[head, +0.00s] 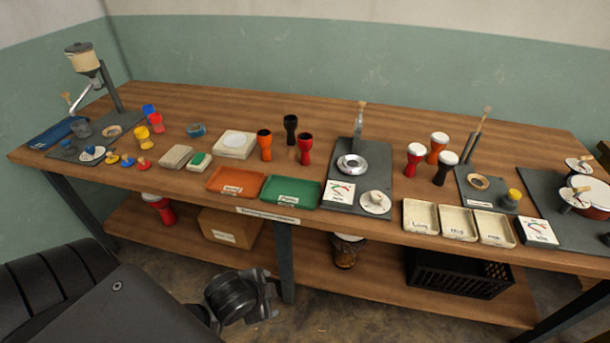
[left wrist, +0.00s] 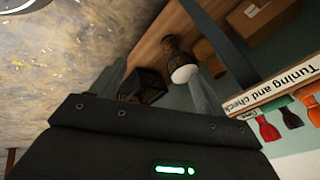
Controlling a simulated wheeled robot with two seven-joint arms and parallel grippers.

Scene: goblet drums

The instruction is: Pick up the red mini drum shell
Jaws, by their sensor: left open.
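The red mini drum shell (head: 305,150) stands upright on the bench, its top open and dark. It is beside a black shell (head: 290,129) and an orange shell (head: 265,146), behind the green tray (head: 289,205). In the left wrist view, which is upside down, the red shell (left wrist: 268,129) shows at the right edge. My left gripper (head: 270,292) is open and empty, low in front of the bench, below the top and well short of the shell. My right gripper is not in view.
An orange tray (head: 236,196) lies left of the green one. A dark mat (head: 345,207) with a metal ring lies right of the red shell. Finished drums (head: 415,160) stand farther right. The bench's front edge and lower shelf (head: 310,263) are near my left gripper.

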